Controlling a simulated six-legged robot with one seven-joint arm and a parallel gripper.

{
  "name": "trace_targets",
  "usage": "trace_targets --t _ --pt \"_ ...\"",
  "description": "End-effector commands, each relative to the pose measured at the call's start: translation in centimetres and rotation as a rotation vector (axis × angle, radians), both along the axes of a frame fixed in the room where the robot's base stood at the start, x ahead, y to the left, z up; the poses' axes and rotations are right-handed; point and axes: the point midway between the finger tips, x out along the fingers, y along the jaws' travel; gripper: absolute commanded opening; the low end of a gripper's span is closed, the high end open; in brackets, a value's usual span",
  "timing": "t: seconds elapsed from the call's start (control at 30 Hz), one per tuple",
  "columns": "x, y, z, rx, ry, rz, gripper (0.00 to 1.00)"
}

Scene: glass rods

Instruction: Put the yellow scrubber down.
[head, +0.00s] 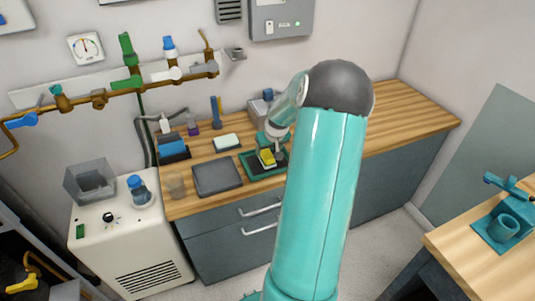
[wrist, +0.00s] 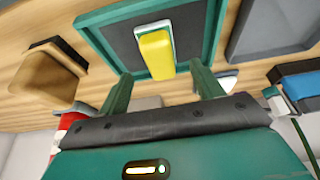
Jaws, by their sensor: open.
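The yellow scrubber (head: 267,157) lies on the green-framed tray (head: 250,170) with a dark inner surface, on the wooden counter. In the wrist view the scrubber (wrist: 157,55) is a yellow block with a pale and green edge, against the tray's dark surface (wrist: 110,40). My gripper (wrist: 161,70) is open, its two green fingers apart on either side of the scrubber's near end. No finger visibly touches it. In the head view my gripper (head: 275,146) is right above the scrubber, and my arm hides part of the tray's right side.
A blue item (head: 173,150) and small bottles stand at the back left. A brown block (wrist: 40,80) is near the tray. The counter's right end (head: 415,115) is clear.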

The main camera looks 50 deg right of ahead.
Motion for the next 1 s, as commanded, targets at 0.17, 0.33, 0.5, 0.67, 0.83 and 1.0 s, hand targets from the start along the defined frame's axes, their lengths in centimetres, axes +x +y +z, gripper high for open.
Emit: trace_targets --t 0.17,0.33,0.5,0.67,0.83,1.0 --pt "-1.4 0.7 3.7 -0.003 -0.001 -0.002 0.66" --pt "-2.2 1.2 5.8 -0.001 0.001 -0.002 0.66" --pt "-2.3 1.4 6.3 0.002 0.0 -0.001 0.66" --pt "-2.1 1.8 6.6 -0.001 0.003 0.006 0.66" --pt "0.1 6.6 9.3 -0.029 0.032 0.069 0.66" --pt "2.1 15.9 14.0 -0.077 0.066 0.168 0.66"
